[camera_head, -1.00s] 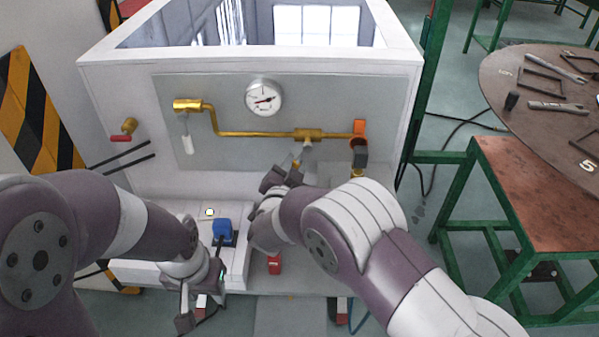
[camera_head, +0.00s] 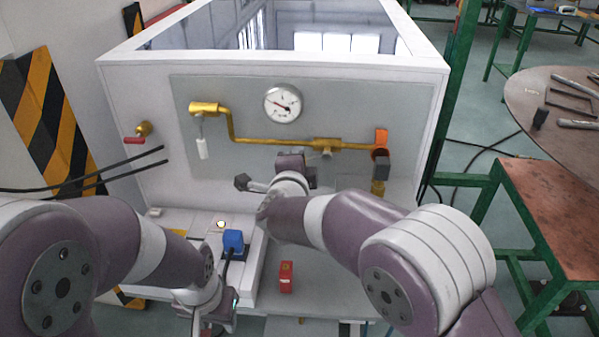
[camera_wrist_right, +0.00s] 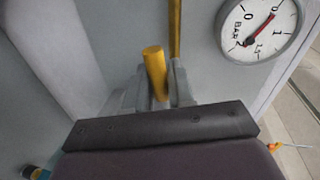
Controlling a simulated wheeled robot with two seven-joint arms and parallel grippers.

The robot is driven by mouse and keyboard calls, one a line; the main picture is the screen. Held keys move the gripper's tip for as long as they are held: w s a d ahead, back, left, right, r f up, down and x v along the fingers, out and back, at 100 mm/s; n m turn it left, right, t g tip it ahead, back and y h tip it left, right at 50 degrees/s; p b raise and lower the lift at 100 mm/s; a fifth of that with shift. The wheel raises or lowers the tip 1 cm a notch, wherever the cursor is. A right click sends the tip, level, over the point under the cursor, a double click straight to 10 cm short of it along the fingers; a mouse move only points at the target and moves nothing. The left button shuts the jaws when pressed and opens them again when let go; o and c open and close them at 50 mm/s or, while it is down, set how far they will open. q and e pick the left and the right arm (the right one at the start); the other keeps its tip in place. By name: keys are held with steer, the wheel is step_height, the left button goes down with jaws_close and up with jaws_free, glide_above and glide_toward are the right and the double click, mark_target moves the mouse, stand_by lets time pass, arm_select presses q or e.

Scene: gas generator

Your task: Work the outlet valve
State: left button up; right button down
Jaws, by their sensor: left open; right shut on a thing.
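A brass pipe (camera_head: 275,141) runs across the grey panel. It has a brass valve with a whitish hanging handle (camera_head: 202,148) at its left end, a brass fitting (camera_head: 327,145) further right and an orange part (camera_head: 381,137) at its right end. I cannot tell which is the outlet valve. My right gripper (camera_head: 290,160) is at the panel just below the pipe. In the right wrist view its fingers (camera_wrist_right: 155,95) are shut around a yellow stub (camera_wrist_right: 154,68). My left gripper (camera_head: 215,312) is open and empty, low in front of the white ledge.
A round gauge (camera_head: 283,103) sits above the pipe and also shows in the right wrist view (camera_wrist_right: 262,25). A red-handled valve (camera_head: 136,138) is at the left. A blue plug (camera_head: 234,240) and a red block (camera_head: 286,277) are below. A green-framed table (camera_head: 550,200) stands right.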

steer(key=shift+r+m+b, duration=0.4)
steer(key=shift+m+b, duration=0.1)
steer(key=shift+m, duration=0.1)
steer(key=shift+r, duration=0.1)
steer(key=c, duration=1.1)
jaws_free()
steer(key=shift+s, duration=0.1)
steer(key=s+r, duration=0.2)
steer(key=s, duration=1)
steer(key=shift+s+r+p, duration=0.15)
steer(key=shift+r+p, duration=0.05)
steer(key=shift+p, duration=0.25)
